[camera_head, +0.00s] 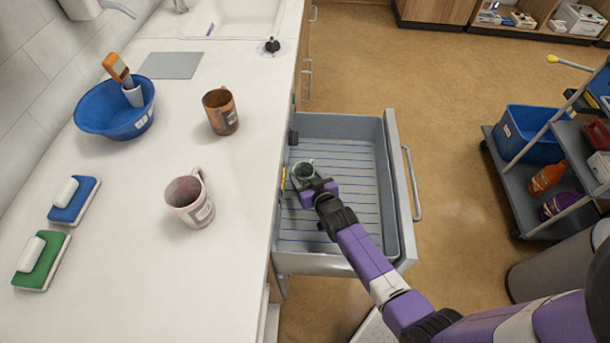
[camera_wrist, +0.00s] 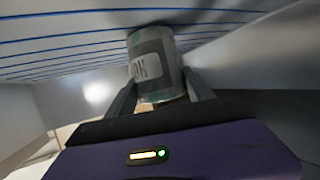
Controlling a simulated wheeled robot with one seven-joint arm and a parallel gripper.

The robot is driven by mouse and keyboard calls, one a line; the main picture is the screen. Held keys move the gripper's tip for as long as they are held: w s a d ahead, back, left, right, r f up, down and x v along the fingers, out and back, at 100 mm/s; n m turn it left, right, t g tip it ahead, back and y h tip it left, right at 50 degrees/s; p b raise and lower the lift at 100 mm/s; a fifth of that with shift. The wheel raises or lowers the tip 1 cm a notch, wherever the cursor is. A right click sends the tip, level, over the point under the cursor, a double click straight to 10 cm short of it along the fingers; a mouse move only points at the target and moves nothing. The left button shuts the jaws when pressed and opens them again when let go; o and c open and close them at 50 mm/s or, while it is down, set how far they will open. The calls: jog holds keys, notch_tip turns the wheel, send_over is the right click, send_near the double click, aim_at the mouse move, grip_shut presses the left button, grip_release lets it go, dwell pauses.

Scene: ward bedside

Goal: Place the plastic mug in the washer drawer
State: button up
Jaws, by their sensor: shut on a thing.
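A green-grey mug (camera_head: 303,170) with a label is held at the end of my arm, over the left part of the open washer drawer (camera_head: 398,215). In the wrist view the mug (camera_wrist: 152,62) sits between the two fingers of my gripper (camera_wrist: 160,97). My gripper (camera_head: 312,186) is shut on it. The drawer floor with its blue lines (camera_wrist: 60,42) shows close behind the mug in the wrist view. I cannot tell whether the mug touches the floor. My gripper and forearm hide part of the drawer.
A pink mug (camera_head: 188,203) and a brown mug (camera_head: 221,113) stand on the white counter (camera_head: 130,265) left of the drawer. A blue bowl (camera_head: 103,118) stands further back. A cart (camera_head: 525,185) is at the right. The rest of the drawer looks empty.

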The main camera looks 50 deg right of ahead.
jog(key=shift+f, duration=0.2)
jog(key=o, duration=1.4)
jog(key=shift+c, duration=0.2)
jog(key=shift+s+a+r, duration=0.2)
jog(key=shift+r, duration=0.15)
jog(key=p+v, duration=0.1)
jog(key=v, duration=0.6)
jog(key=shift+d, duration=0.1)
